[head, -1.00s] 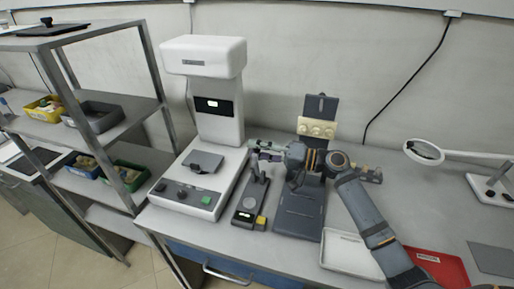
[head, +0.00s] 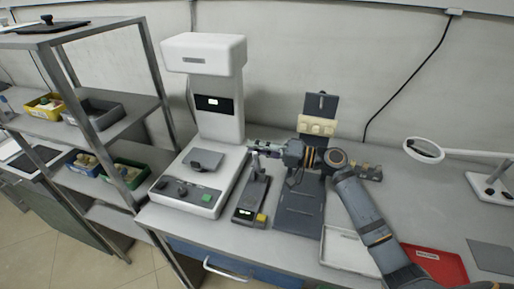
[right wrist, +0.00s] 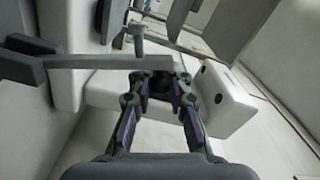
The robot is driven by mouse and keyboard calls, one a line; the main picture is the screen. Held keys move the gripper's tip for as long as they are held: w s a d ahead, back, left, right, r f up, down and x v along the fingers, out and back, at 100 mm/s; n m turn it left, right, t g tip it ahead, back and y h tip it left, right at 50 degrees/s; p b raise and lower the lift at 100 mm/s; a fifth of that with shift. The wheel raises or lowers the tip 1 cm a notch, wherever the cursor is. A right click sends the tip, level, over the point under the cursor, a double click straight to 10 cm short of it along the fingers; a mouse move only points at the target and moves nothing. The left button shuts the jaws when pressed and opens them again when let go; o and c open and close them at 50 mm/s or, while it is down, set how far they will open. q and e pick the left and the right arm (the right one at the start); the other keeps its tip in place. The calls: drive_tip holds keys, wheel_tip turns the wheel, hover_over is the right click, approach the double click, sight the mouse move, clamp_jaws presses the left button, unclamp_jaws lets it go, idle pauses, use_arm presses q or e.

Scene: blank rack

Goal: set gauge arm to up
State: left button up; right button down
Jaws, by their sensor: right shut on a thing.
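The gauge (head: 246,214) is a dark, narrow unit on the bench with a yellow block at its front right corner and a small green lit display. Its arm (head: 256,171) stands up from the base towards my right gripper (head: 259,149). The right gripper is shut on the upper end of the gauge arm. In the right wrist view, the arm shows as a grey bar (right wrist: 95,62) running from the left to between the fingertips (right wrist: 158,86). The exact grip contact is partly hidden by the fingers. My left gripper is not in view.
A white machine (head: 212,118) with a column stands close left of the gauge. A dark stand (head: 299,208) is close on the right, under my right arm. A white tray (head: 345,252), red tray (head: 437,264) and magnifier lamp (head: 424,150) are further right. A shelf rack (head: 152,70) is at left.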

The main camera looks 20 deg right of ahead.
drive_tip(key=shift+w+d+m, duration=0.35)
drive_tip(key=shift+w+m, duration=0.2)
drive_tip(key=shift+m, duration=0.05)
drive_tip(key=c, duration=1.7)
unclamp_jaws()
drive_tip(key=o, duration=0.5)
drive_tip(key=shift+d, duration=0.1)
drive_tip(key=v, duration=1.2)
drive_tip(key=shift+s+f, duration=0.1)
